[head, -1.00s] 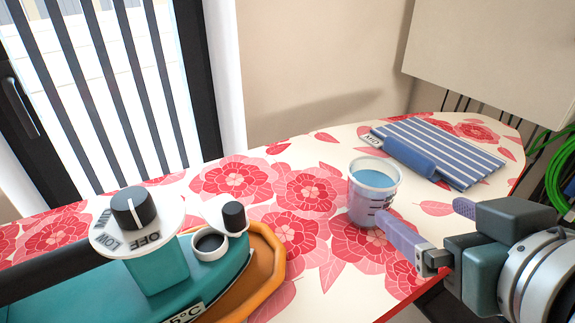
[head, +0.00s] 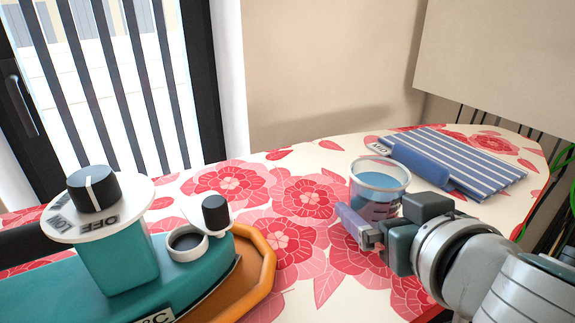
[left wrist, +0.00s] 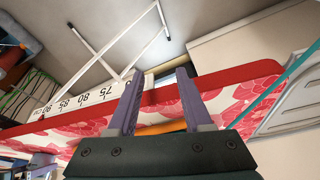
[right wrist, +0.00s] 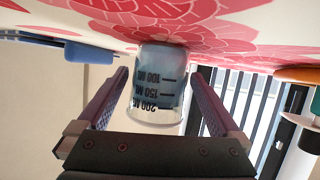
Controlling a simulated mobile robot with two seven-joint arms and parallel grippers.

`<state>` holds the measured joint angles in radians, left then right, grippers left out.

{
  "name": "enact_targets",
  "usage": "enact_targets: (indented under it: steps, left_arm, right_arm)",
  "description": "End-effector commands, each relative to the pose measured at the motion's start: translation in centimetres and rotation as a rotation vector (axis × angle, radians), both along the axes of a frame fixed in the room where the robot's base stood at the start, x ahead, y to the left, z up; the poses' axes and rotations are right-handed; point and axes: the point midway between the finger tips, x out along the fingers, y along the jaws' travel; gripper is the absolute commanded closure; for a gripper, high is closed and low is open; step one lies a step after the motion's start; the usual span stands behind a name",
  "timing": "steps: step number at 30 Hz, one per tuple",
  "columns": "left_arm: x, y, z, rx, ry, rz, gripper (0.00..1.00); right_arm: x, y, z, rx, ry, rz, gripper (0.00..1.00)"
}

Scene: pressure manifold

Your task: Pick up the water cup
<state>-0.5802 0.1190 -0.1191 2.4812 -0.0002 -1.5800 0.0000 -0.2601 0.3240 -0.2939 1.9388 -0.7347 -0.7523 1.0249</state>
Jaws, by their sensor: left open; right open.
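The water cup (head: 379,178) is a clear measuring cup with blue water, upright on the flowered ironing board (head: 310,262). My right gripper (head: 365,215) is open at the cup's near side, with one finger showing in front of it; the other finger is hidden in the head view. In the right wrist view the cup (right wrist: 158,85) stands between the two open fingers (right wrist: 160,100), with a gap on each side. My left gripper (left wrist: 155,100) is open and empty, seen only in the left wrist view, close to the board's red edge.
A teal iron (head: 120,265) with a dial and an orange rim stands at the left of the board. A folded blue striped cloth (head: 460,165) lies behind and right of the cup. Green cables (head: 565,160) hang at the right. The board's middle is clear.

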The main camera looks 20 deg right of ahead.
Motion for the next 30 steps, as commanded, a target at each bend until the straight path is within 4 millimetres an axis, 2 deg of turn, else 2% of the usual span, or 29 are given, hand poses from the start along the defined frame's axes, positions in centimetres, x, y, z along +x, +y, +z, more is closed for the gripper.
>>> enact_targets:
  steps: [5,13,30]
  left_arm:
    - [0.0,0.1,-0.2,0.003,0.000,-0.002,0.50]
    - [0.0,0.1,-0.2,0.003,0.001,-0.003,0.50]
    - [0.0,0.0,-0.3,0.002,0.002,-0.003,0.50]
  right_arm:
    - [1.8,-0.5,-0.8,-0.002,-0.001,0.002,0.00]
    - [2.0,-0.5,-0.9,0.001,0.001,0.001,0.01]
    - [2.0,-0.5,-0.9,0.001,0.001,0.001,0.65]
